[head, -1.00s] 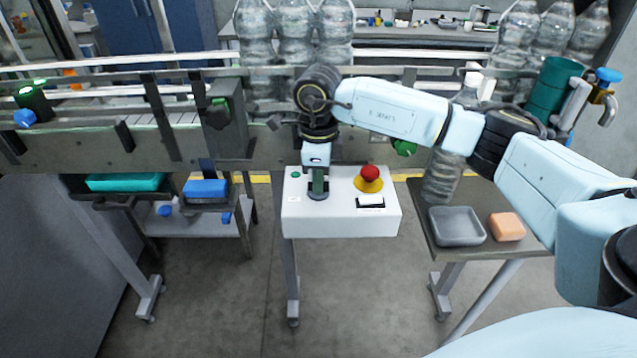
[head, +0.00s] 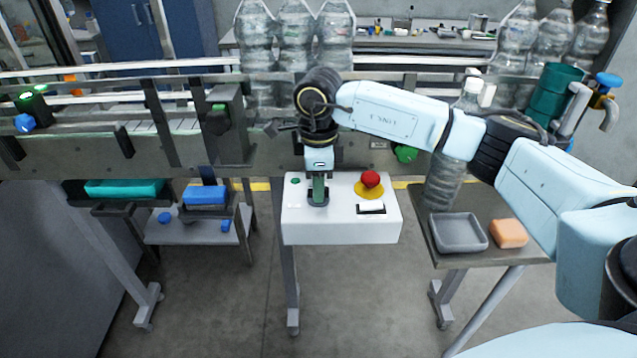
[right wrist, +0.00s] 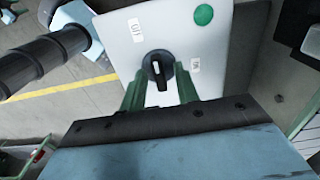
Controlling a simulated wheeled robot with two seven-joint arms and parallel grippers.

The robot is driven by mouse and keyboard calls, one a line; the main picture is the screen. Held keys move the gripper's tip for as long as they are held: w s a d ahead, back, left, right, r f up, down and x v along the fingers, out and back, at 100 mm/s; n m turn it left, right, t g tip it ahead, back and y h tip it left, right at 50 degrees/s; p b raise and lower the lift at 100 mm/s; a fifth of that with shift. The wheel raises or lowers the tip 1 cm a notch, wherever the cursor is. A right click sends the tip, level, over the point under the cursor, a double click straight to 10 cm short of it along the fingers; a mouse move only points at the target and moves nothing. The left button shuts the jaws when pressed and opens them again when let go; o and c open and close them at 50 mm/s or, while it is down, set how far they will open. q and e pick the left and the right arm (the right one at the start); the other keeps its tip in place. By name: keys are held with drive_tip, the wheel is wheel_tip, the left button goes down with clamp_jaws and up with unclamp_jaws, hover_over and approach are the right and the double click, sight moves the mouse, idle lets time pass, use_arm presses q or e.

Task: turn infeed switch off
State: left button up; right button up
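The infeed switch (right wrist: 158,70) is a black rotary knob with a light pointer mark, on top of a white control box (head: 340,230). Two small white labels sit near it, and I cannot read them surely. My right gripper (head: 319,195) points down over the knob, which it largely hides in the head view. In the right wrist view its two green fingers (right wrist: 160,85) stand apart, one on each side of the knob. A gap shows between them and the knob, so the gripper looks open. My left gripper is not in view.
The box also carries a red mushroom button (head: 370,179) on a yellow base, a white rocker (head: 370,208) and a green lamp (right wrist: 203,15). The conveyor (head: 80,150) runs behind. A side table at right holds a grey tray (head: 460,233), an orange block (head: 508,233) and a bottle (head: 443,185).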

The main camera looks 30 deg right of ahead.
wheel_tip(320, 180, up, 13)
drive_tip(key=shift+r+b, duration=0.15)
drive_tip(key=shift+b, duration=0.15)
idle(0.5)
idle(0.4)
